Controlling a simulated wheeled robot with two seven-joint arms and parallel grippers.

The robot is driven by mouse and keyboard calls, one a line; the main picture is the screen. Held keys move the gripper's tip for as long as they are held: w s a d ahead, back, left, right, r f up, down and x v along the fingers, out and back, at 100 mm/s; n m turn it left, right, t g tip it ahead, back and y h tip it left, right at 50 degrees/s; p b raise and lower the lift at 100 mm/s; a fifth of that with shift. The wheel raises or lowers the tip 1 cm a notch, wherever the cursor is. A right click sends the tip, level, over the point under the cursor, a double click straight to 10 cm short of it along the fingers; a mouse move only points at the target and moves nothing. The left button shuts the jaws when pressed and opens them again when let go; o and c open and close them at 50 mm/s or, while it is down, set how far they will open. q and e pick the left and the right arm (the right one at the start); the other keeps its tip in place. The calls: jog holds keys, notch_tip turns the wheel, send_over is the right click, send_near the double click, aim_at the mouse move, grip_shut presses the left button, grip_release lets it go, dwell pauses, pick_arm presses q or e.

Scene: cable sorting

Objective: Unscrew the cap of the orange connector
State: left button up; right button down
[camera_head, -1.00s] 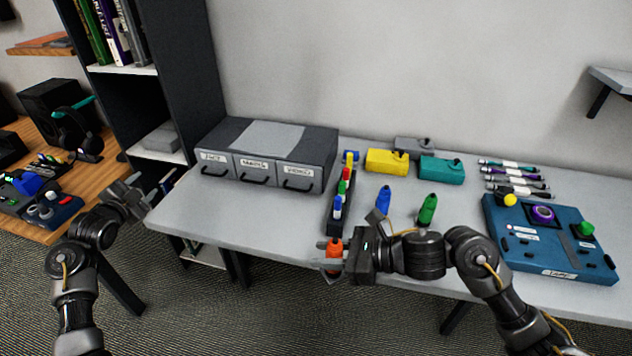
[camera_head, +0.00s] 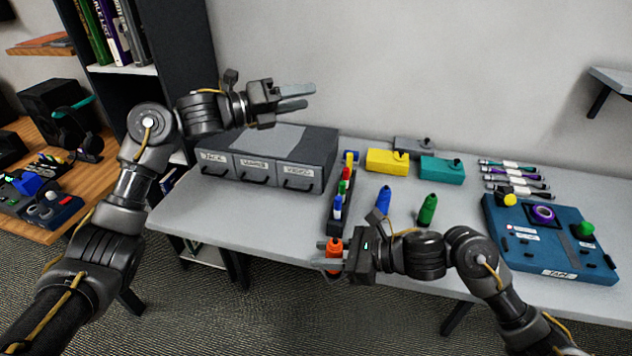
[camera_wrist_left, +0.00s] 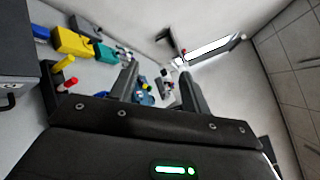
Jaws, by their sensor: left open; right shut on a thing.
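The orange connector (camera_head: 334,250) is held upright in my right gripper (camera_head: 332,262), which is shut on it at the front edge of the table. Its cap is too small to tell apart from its body. My left gripper (camera_head: 297,97) is open and empty, raised above the grey drawer box and well above and left of the orange connector. In the left wrist view its two fingers (camera_wrist_left: 156,88) stand apart with nothing between them. The orange connector is not seen in that view.
The drawer box (camera_head: 268,160) stands at the table's left. A dark rack (camera_head: 340,208) holds several coloured connectors. Blue (camera_head: 383,199) and green (camera_head: 428,209) connectors stand behind my right gripper. Yellow (camera_head: 387,161) and teal (camera_head: 442,170) blocks are farther back. A blue board (camera_head: 556,262) lies at right.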

pick_arm(q)
jog(key=s+d+r+m+g+y, duration=0.1)
jog(key=s+d+m+g, duration=0.3)
jog(key=s+d+m, duration=0.3)
jog(key=m+g+y, duration=0.4)
jog(key=m+y, duration=0.9)
send_near(335, 239)
jog(key=x, duration=0.9)
grip_shut()
